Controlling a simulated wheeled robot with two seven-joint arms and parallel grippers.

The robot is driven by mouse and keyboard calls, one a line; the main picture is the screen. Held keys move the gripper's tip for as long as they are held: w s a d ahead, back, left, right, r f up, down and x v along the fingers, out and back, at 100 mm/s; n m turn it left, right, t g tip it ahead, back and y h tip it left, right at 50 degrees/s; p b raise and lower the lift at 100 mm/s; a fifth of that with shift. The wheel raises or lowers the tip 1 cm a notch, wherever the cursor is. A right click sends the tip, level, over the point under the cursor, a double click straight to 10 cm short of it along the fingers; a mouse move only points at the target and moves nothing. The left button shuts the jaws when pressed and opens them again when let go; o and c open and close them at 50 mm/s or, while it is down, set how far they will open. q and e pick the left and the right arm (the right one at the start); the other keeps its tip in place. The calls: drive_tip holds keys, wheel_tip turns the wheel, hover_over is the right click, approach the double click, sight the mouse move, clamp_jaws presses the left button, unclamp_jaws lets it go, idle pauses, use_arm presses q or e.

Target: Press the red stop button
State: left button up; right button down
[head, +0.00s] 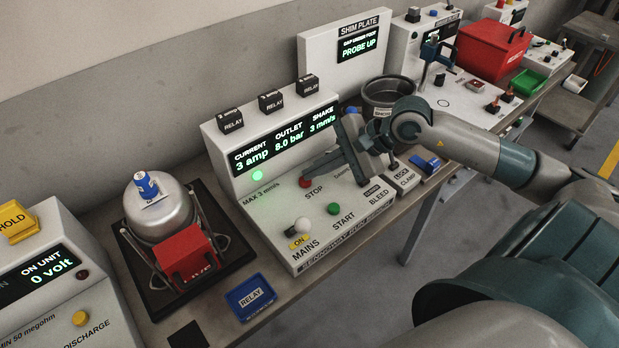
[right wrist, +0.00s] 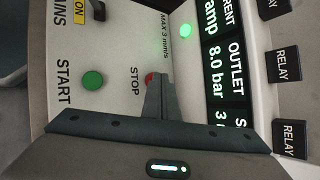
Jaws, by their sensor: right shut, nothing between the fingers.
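The red stop button (head: 305,182) sits on the sloped white bench panel (head: 277,213), beside the word STOP. My right gripper (head: 309,170) is shut and empty, with its fingertips right at the button. In the right wrist view the shut fingertips (right wrist: 158,77) overlap the edge of the red button (right wrist: 149,78) and hide part of it. I cannot tell whether they touch it or hover just above. The green start button (head: 333,208) is nearer the panel's front edge. My left gripper is not in view.
The display reads 3 amp, 8.0 bar and 3 mm/s, with a lit green lamp (head: 257,175). A white-tipped mains lever (head: 302,225) stands near the front. A compressor (head: 158,208) stands left. Black relay blocks (head: 271,102) line the top. A dark pot (head: 388,90) is behind my wrist.

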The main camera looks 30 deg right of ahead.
drive_tip(key=shift+s+d+f+b, duration=0.1)
drive_tip(key=shift+f+b, duration=0.2)
drive_tip(key=shift+f, duration=0.5)
drive_tip(key=shift+r, duration=0.1)
idle(0.5)
drive_tip(key=shift+w+a+r, duration=0.35)
drive_tip(key=shift+w, duration=0.2)
drive_tip(key=shift+r, duration=0.1)
drive_tip(key=shift+w+a+r+p, duration=0.1)
drive_tip(key=shift+r+p, duration=0.15)
drive_tip(key=shift+r, duration=0.5)
drive_tip(key=shift+w+a+r+p, duration=0.1)
drive_tip(key=shift+w+r+p, duration=0.1)
drive_tip(key=shift+r, duration=0.6)
drive_tip(key=shift+w+a+r+p, duration=0.1)
drive_tip(key=shift+r+p, duration=0.15)
drive_tip(key=shift+r, duration=0.5)
